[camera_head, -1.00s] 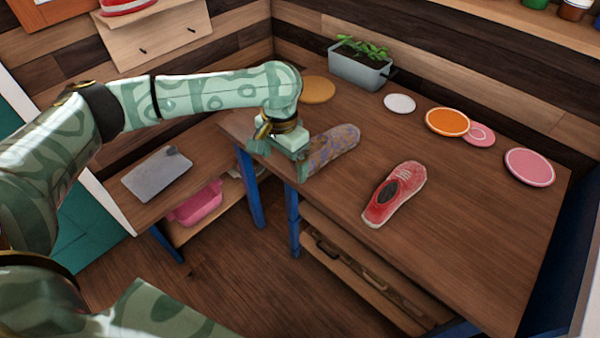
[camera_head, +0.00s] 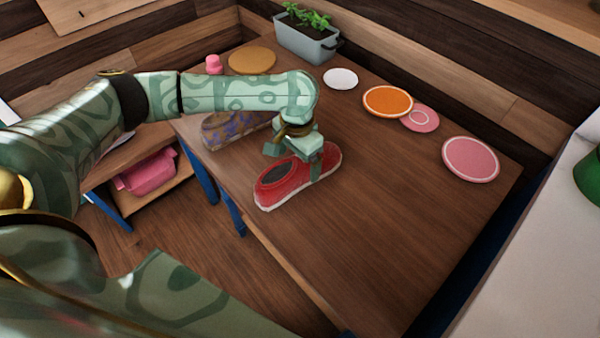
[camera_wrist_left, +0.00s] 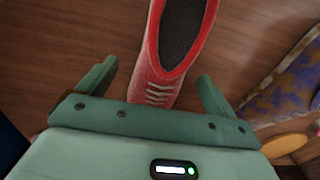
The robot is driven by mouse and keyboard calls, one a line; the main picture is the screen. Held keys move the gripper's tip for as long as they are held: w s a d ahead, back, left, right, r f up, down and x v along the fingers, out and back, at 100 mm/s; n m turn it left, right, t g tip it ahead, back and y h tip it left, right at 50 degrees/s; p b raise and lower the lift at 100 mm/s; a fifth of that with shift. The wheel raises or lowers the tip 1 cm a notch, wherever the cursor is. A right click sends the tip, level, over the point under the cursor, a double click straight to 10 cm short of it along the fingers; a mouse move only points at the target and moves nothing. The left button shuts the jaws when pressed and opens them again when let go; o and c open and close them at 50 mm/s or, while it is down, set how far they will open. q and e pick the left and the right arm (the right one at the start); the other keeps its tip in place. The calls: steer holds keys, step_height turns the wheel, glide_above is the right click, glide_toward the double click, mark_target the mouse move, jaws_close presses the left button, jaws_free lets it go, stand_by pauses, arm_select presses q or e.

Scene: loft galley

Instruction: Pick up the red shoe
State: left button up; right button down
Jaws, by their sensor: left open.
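The red shoe (camera_head: 284,186) lies on the wooden table, its dark opening toward the table's front edge. My left gripper (camera_head: 301,162) is at its laced front part, with one finger showing against the shoe's near side. In the left wrist view the red shoe (camera_wrist_left: 172,62) runs between the two spread fingers of my left gripper (camera_wrist_left: 155,85), with gaps on both sides. The gripper is open and holds nothing. The shoe's toe is hidden under the gripper body in that view. My right gripper does not show.
A patterned shoe (camera_head: 232,128) lies to the left, partly behind my arm. A planter (camera_head: 305,40), an orange plate (camera_head: 388,101), pink plates (camera_head: 470,159) and a white disc (camera_head: 340,79) stand along the back. The table's right front is clear.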

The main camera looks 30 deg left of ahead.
arm_select(q)
steer(key=f+b, duration=0.1)
steer(key=f, duration=0.1)
steer(key=f+b, duration=0.3)
steer(key=shift+w+a+f, duration=0.15)
steer(key=shift+w+f, duration=0.15)
steer(key=shift+w, duration=0.05)
steer(key=shift+r, duration=0.2)
steer(key=c, duration=1.2)
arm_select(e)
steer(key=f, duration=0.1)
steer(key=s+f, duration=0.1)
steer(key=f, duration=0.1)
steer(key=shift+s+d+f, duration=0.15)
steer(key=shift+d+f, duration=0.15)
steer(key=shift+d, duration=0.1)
arm_select(q)
steer(key=shift+r, duration=0.1)
